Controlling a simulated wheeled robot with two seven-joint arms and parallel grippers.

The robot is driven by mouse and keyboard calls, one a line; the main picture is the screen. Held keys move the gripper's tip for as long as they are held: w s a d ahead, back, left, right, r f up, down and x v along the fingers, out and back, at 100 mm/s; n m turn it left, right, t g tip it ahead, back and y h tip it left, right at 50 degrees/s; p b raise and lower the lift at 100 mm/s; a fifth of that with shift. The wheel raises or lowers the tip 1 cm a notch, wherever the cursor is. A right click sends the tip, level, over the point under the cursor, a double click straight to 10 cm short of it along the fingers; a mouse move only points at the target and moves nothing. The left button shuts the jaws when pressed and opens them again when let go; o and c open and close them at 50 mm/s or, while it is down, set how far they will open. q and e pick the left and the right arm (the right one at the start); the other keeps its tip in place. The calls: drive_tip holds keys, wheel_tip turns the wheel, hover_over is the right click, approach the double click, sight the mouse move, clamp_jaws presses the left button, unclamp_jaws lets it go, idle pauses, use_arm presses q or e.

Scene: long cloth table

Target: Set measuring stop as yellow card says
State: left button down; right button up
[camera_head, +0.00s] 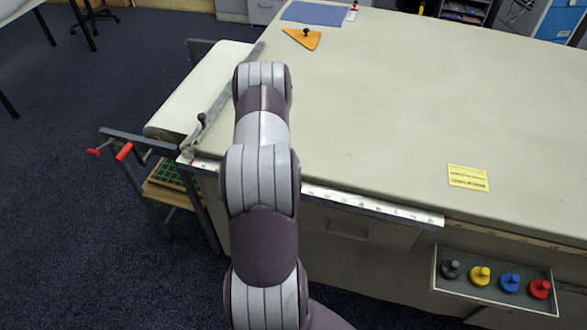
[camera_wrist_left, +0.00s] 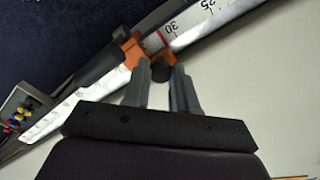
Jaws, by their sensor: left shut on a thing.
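The yellow card (camera_head: 468,177) lies flat on the table right of centre in the head view; its print is too small to read. A white measuring rule (camera_head: 370,205) runs along the table's front edge. In the left wrist view the rule (camera_wrist_left: 225,18) shows the numbers 25 and 30. An orange stop (camera_wrist_left: 131,50) with a dark round knob (camera_wrist_left: 161,70) sits on it, with a red line beside the 30. My left gripper (camera_wrist_left: 161,78) is shut on this knob. In the head view my arm hides that gripper and the stop. My right gripper is not in view.
A tray (camera_head: 436,275) with grey, yellow, blue and red knobbed pieces hangs at the front right. An orange triangle (camera_head: 300,40) with a black knob and a blue mat (camera_head: 314,13) lie at the back. A long metal arm (camera_head: 222,100) lies along the left. Mid-table is clear.

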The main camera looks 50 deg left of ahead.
use_arm(q)
drive_tip(key=shift+s+a+r, duration=0.15)
drive_tip(key=shift+s+a, duration=0.2)
drive_tip(key=shift+a, duration=0.4)
drive_tip(key=c, duration=1.2)
unclamp_jaws()
drive_tip(key=shift+d, duration=0.1)
drive_tip(key=shift+r, duration=0.1)
wheel_tip(320, 180, up, 13)
drive_tip(key=shift+s+f+b, duration=0.1)
drive_tip(key=shift+f+b, duration=0.1)
drive_tip(key=shift+b, duration=0.7)
